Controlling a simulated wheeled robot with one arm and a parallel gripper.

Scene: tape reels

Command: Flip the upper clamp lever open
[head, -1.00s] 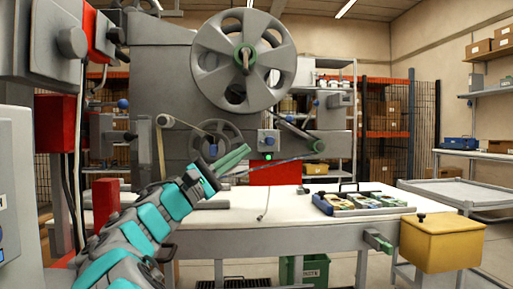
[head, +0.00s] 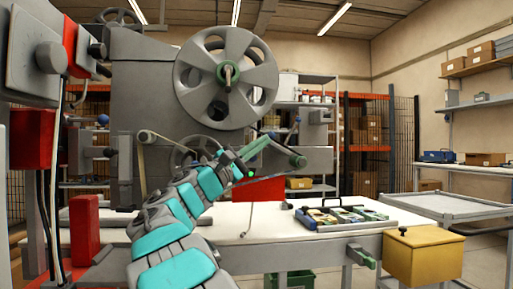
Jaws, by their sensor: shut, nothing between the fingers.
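The large grey spoked reel (head: 205,48) is mounted on the upper part of the machine. At its hub is a green ring with a short lever (head: 228,77) that points roughly down. I take this for the upper clamp lever; whether it is open or closed is too small to tell. My gripper (head: 264,141), with green fingers, is shut and empty. It appears below and right of the reel hub, in front of the machine, clear of the lever in the picture. My teal and grey arm hides part of the smaller lower reel (head: 184,158).
A white bench (head: 275,215) carries a tray of parts (head: 312,226). A yellow box (head: 424,262) stands at the bench's right. Red and grey housings (head: 32,137) crowd the left.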

